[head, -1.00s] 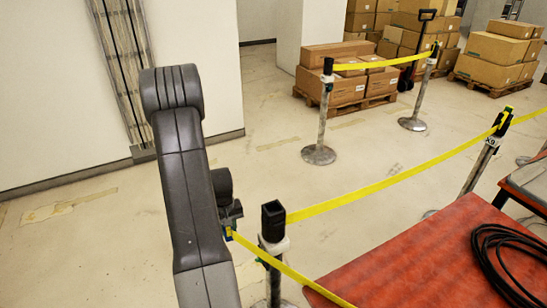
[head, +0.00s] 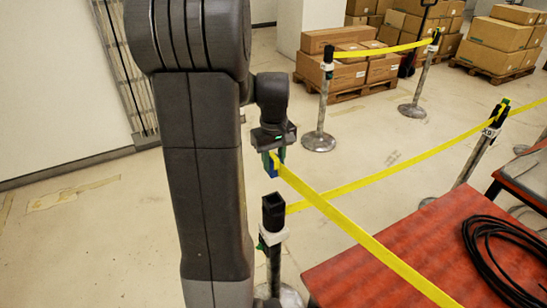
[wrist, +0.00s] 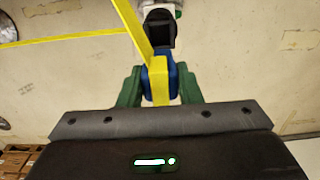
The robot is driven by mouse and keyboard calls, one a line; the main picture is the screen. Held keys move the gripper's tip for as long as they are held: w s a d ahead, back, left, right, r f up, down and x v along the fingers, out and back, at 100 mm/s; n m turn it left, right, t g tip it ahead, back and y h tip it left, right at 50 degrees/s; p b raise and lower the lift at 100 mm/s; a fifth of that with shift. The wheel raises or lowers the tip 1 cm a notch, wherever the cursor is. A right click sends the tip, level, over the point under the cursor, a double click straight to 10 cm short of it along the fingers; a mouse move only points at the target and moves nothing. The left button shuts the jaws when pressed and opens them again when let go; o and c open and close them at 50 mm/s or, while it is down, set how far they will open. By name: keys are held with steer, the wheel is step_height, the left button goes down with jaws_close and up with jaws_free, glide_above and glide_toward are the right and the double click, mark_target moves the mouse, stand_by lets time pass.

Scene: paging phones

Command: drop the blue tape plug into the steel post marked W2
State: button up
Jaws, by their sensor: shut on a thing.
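My gripper (head: 273,160) is shut on the blue tape plug (head: 270,170), with yellow tape running from it toward the lower right. In the wrist view the plug (wrist: 160,85) sits between the green fingers. The nearest steel post (head: 273,240) stands upright below my gripper, its black square head (head: 273,210) open at the top; the plug is above it and apart. The wrist view shows this black head (wrist: 160,32) just beyond the plug. No W2 mark is readable on its white collar.
A red table (head: 400,250) with a coiled black cable (head: 500,250) is at the right. Another yellow tape (head: 390,175) runs from the near post to a marked post (head: 478,155). Two posts and boxes on pallets (head: 350,75) stand behind. The floor at left is clear.

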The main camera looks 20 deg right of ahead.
steer(key=shift+f+b, duration=4.15)
steer(key=shift+f, duration=1.75)
steer(key=shift+f, duration=0.55)
steer(key=o, duration=0.7)
steer(key=shift+r+p, duration=4.1)
steer(key=shift+r, duration=1.45)
steer(key=shift+f, duration=0.15)
step_height(320, 180, down, 9)
steer(key=b, duration=0.7)
steer(key=shift+f, duration=0.15)
